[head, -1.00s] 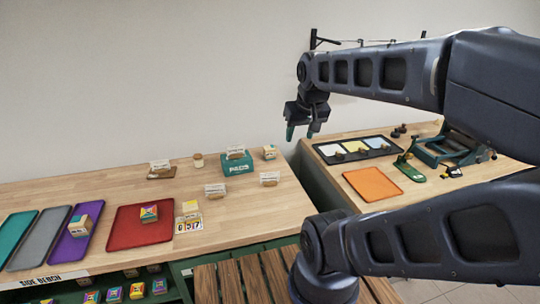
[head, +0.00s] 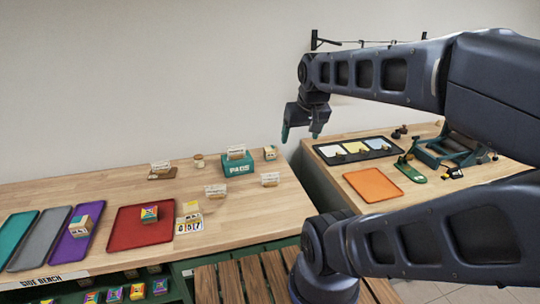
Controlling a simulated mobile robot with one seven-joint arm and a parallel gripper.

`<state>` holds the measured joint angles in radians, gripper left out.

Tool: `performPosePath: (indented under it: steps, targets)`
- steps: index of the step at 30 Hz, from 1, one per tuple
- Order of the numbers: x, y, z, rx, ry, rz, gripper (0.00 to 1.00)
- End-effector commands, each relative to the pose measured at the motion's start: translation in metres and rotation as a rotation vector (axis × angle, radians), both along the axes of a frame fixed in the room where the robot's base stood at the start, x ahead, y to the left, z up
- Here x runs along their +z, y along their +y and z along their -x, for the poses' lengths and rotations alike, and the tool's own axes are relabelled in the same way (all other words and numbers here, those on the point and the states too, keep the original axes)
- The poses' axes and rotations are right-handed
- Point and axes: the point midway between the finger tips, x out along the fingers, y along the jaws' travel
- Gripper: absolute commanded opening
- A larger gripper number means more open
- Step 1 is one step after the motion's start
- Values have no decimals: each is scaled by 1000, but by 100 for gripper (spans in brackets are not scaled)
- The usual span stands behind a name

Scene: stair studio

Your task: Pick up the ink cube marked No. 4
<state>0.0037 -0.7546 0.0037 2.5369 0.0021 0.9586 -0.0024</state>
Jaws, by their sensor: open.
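Small cubes with coloured, patterned faces are in the head view, but their marks are too small to read, so I cannot tell which is No. 4. One cube (head: 79,225) sits on the purple tray (head: 66,247). Another cube (head: 149,214) sits on the red tray (head: 132,239). A paler cube (head: 270,153) stands at the back of the bench. Several more cubes (head: 137,291) are on the shelf below the front edge. My gripper (head: 301,133) is open and empty, pointing down in the air near the wall, apart from all cubes.
A teal box (head: 237,165) and several small labelled cards stand on the wooden bench. A number display (head: 189,224) is beside the red tray. Teal (head: 14,240) and grey (head: 40,240) trays lie left. The right bench holds an orange mat (head: 373,185) and a green press (head: 450,150).

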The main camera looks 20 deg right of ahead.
Motion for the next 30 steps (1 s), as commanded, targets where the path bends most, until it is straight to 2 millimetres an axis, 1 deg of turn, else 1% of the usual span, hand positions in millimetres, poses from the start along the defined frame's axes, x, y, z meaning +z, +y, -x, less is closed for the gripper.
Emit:
performPosePath:
  steps: [5, 8, 11, 16, 21, 26, 30]
  targets:
    - [1, 0, -3, 8, 3, 5, 76]
    - [4, -1, -13, 33, 16, 26, 76]
    - [8, -4, -32, 84, 38, 64, 76]
    - [13, -7, -72, 192, 86, 140, 76]
    - [13, -11, -114, 304, 134, 212, 76]
    - [8, -13, -155, 414, 181, 274, 76]
    - [0, -14, -191, 511, 225, 325, 76]
